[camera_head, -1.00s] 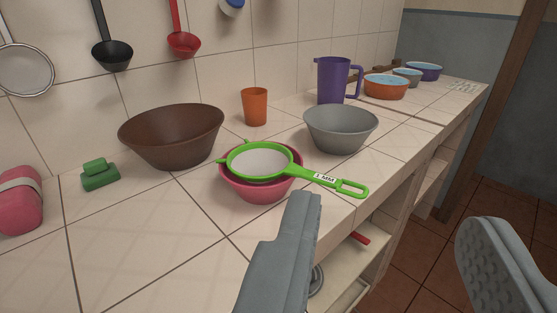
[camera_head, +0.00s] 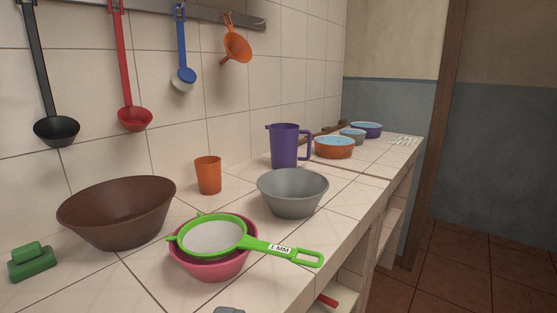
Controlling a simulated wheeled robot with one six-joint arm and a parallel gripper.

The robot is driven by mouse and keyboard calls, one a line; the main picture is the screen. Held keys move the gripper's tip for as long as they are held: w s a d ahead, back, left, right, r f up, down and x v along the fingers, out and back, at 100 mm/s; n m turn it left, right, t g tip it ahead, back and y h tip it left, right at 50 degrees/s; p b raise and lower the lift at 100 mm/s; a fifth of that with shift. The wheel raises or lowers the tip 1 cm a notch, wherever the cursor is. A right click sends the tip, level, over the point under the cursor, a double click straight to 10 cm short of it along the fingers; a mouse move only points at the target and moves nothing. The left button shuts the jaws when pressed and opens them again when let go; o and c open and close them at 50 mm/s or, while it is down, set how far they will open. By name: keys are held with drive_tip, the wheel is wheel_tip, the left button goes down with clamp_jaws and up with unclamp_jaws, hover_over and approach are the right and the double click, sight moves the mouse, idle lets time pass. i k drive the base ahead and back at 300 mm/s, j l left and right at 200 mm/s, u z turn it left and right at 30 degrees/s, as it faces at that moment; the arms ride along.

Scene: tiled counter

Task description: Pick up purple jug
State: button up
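The purple jug (camera_head: 284,148) stands upright on the tiled counter (camera_head: 330,240), towards the back near the wall. Its handle is on the right. The grey bowl in front hides a little of its lower part. Of my gripper, only a small grey finger tip (camera_head: 229,310) shows at the bottom edge. The rest is out of frame, so whether it is open or shut does not show. The visible tip is well in front of the jug and apart from it.
A grey bowl (camera_head: 292,194) and a pink bowl (camera_head: 213,268) bearing a green strainer (camera_head: 262,244) stand in front of the jug. An orange cup (camera_head: 208,175) and brown bowl (camera_head: 117,213) stand left. An orange bowl (camera_head: 334,148) is close right. Utensils hang above.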

sight(284, 137)
drive_tip(key=i+l, duration=0.1)
drive_tip(key=l, duration=0.25)
drive_tip(key=i+l, duration=0.15)
drive_tip(key=l, duration=0.25)
drive_tip(key=i+l+u, duration=0.1)
drive_tip(key=l, duration=0.25)
drive_tip(key=i+l, duration=0.1)
drive_tip(key=l, duration=0.25)
drive_tip(key=i+l+u, duration=0.1)
drive_tip(key=l, duration=0.3)
drive_tip(key=i+l, duration=0.15)
drive_tip(key=i, duration=0.2)
drive_tip(key=i+l+u, duration=0.1)
drive_tip(key=i, duration=0.2)
drive_tip(key=i+j+u, duration=0.1)
drive_tip(key=i+j, duration=0.25)
drive_tip(key=i, duration=0.1)
